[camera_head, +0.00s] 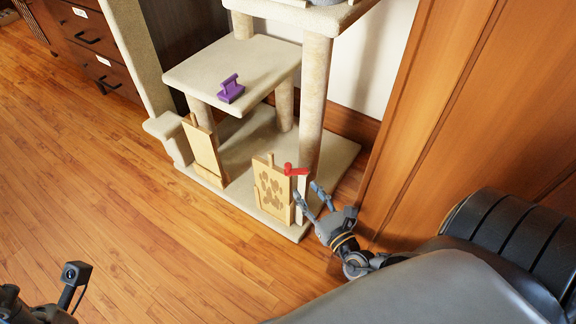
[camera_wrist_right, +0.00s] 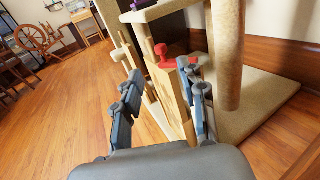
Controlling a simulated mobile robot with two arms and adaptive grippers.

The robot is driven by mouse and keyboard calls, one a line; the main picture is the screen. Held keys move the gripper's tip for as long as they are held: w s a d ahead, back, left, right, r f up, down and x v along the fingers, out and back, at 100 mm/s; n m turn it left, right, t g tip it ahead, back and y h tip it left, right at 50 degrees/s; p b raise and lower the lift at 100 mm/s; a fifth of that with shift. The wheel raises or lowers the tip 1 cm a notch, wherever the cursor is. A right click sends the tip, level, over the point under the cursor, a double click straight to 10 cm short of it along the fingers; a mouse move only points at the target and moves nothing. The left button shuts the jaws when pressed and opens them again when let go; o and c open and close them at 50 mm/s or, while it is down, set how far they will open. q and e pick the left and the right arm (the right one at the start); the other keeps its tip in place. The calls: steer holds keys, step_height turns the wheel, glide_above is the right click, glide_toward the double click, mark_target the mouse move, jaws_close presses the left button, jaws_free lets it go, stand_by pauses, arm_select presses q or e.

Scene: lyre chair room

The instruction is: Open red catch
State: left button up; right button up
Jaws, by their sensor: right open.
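The red catch (camera_head: 294,169) sits at the top right corner of a light wooden panel (camera_head: 271,188) with a paw-print pattern. In the right wrist view the red catch (camera_wrist_right: 166,57) is on top of the panel's post, seen between and beyond my fingertips. My right gripper (camera_head: 307,193) is open, just right of the panel and slightly below the catch. In the right wrist view its two fingers (camera_wrist_right: 160,76) stand apart, on either side of the panel's edge. I see no clear contact with the catch. Of my left arm only a wrist part shows; its fingers are out of view.
The panel stands on the base of a beige cat tree (camera_head: 330,160). A second wooden panel (camera_head: 204,152) stands to its left. A purple object (camera_head: 230,88) lies on the middle platform. A wooden wall (camera_head: 430,110) is close on the right. The floor at left is clear.

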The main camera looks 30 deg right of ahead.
mark_target(290, 168)
steer(key=w, duration=0.3)
steer(key=w+b, duration=0.1)
steer(key=w, duration=0.2)
steer(key=w+d, duration=0.1)
steer(key=w, duration=0.3)
steer(key=shift+f+b, duration=0.1)
steer(key=shift+b, duration=0.3)
steer(key=shift+w, duration=0.75)
steer(key=shift+c, duration=0.4)
jaws_close()
